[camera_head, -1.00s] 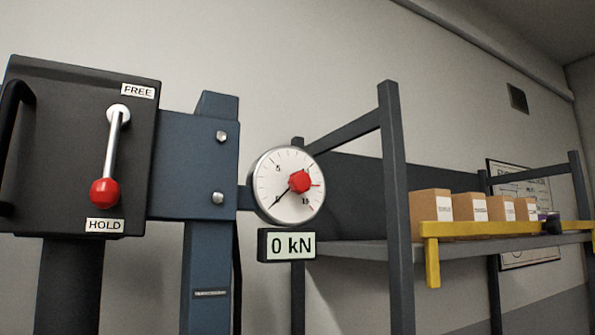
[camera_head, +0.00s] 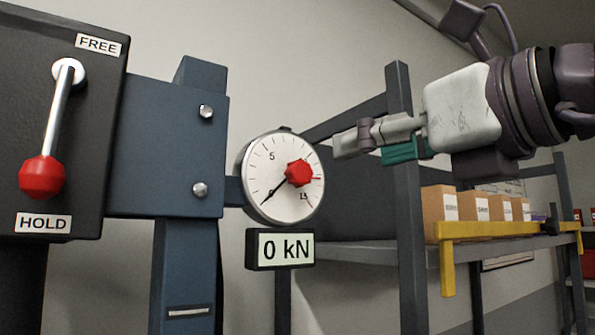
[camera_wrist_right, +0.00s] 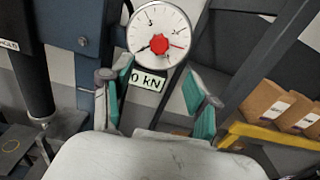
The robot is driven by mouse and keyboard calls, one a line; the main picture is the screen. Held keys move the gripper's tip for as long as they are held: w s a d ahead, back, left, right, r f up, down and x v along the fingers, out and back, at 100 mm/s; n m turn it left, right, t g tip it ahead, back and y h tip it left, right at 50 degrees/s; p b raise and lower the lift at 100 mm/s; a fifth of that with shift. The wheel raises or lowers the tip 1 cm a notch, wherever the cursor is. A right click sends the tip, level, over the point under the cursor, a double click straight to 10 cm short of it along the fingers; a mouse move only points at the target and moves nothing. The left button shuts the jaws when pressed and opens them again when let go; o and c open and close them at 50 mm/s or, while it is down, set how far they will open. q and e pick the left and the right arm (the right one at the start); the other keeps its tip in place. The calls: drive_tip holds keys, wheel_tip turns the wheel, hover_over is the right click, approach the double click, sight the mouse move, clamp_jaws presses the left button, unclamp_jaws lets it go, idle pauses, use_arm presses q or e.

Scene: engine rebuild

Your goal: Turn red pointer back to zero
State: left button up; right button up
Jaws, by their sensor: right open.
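A round white gauge (camera_head: 261,172) with a red knob (camera_head: 299,173) is mounted beside a blue plate. A thin red pointer (camera_head: 316,178) extends right from the knob, near the 15 side of the scale. A black needle (camera_head: 275,192) points to the lower left, at the 0 mark. My right gripper (camera_head: 345,145) comes in from the right, apart from the gauge and to its right. In the right wrist view its green-padded fingers (camera_wrist_right: 157,92) are spread, with nothing between them; the gauge (camera_wrist_right: 144,24) and red knob (camera_wrist_right: 159,44) show beyond them. My left gripper is not in view.
A "0 kN" display (camera_head: 280,249) sits below the gauge. A lever with a red knob (camera_head: 42,177) points down to HOLD on a black box (camera_head: 25,110) at left. A dark shelf post (camera_head: 402,210) and yellow bar (camera_head: 490,230) stand right of the gauge, with boxes (camera_head: 440,203) behind.

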sight(304, 172)
drive_tip(key=p+x, duration=0.5)
drive_tip(key=x, duration=0.7)
drive_tip(key=shift+w+a+r, duration=0.1)
drive_tip(key=shift+w+a+p, duration=0.3)
drive_tip(key=shift+w+p, duration=0.1)
drive_tip(key=shift+w, duration=0.1)
clamp_jaws()
